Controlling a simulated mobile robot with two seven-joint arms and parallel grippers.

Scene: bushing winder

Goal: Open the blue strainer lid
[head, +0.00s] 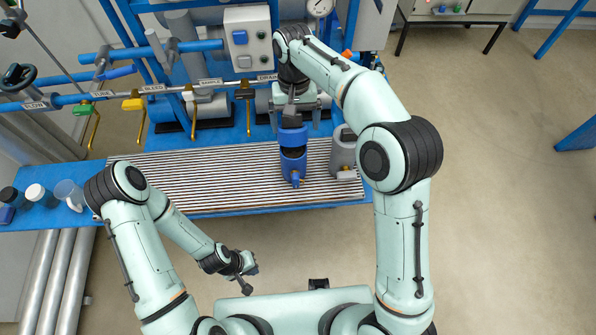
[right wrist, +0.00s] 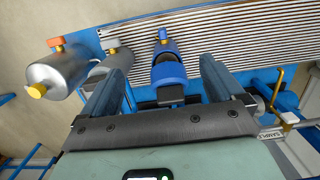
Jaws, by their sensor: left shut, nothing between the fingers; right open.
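A dark grey tab sticks out from the lid (right wrist: 169,74) toward my right wrist camera. My right gripper (head: 292,108) is open just behind the strainer. In the right wrist view its fingers (right wrist: 164,68) spread either side of the strainer, with visible gaps to the lid. My left gripper (head: 247,273) is shut and empty, over the floor in front of the bench.
A grey canister (head: 343,150) stands close to the right of the strainer. Pipes with coloured valve handles (head: 133,104), a control box (head: 249,45) and a gauge (head: 320,7) are behind. Cups (head: 70,194) stand at the bench's left end. The slatted top left of the strainer is clear.

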